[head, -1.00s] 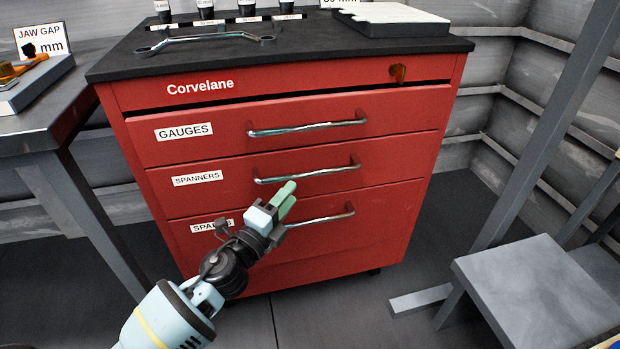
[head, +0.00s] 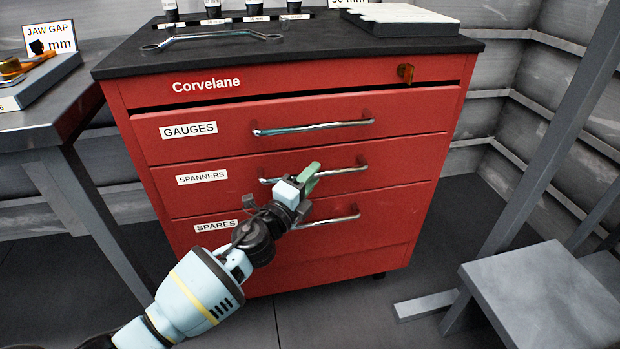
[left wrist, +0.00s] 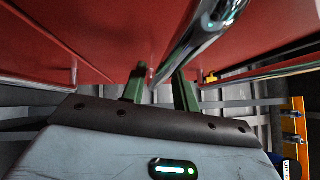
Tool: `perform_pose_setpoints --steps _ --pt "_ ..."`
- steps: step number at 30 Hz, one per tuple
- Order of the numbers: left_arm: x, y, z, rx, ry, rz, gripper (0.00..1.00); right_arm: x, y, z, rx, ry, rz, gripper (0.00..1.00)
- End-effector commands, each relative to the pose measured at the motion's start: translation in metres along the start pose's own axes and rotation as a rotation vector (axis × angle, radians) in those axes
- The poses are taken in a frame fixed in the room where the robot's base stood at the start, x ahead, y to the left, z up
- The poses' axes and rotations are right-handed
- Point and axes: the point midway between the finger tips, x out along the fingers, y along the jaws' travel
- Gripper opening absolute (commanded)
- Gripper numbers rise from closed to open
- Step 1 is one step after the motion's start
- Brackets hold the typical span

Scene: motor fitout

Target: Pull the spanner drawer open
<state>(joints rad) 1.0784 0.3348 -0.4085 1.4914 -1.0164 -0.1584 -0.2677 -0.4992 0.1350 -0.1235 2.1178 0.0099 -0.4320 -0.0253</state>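The red cabinet has a drawer labelled SPANNERS (head: 225,190) in its middle row, flush with the front. Its chrome bar handle (head: 340,171) runs across the right half of the drawer front. My left gripper (head: 311,178) is at this handle, its green fingers covering part of the bar. In the left wrist view the two green fingers (left wrist: 161,84) are apart, and a chrome bar (left wrist: 198,45) runs between them. I cannot tell if either finger touches it. My right gripper is not in view.
The GAUGES drawer (head: 230,135) above and the SPARES drawer (head: 240,240) below have similar handles. A spanner (head: 210,37) lies on the black cabinet top (head: 310,50). A grey bench (head: 45,125) stands at left, and a grey stool-like seat (head: 545,285) at right.

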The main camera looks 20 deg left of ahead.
Motion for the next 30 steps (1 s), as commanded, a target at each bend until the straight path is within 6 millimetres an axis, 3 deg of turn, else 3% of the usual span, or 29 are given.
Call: perform_pose_setpoints --steps 1,6,19,23,30 --pt "0.0 0.0 0.0 0.0 0.0 0.0 0.23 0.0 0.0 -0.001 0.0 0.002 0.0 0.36" --pt "0.0 0.0 0.0 0.0 0.0 0.0 0.01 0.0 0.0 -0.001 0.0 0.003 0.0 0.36" --pt "-0.006 -0.002 -0.006 -0.001 0.001 0.001 0.0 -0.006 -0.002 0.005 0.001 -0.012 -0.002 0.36" --pt "-0.02 -0.006 -0.02 -0.003 0.002 0.001 0.0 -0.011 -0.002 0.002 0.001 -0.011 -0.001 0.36" --pt "-0.068 -0.02 -0.067 -0.008 0.001 0.002 0.0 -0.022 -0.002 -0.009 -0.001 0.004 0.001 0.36"
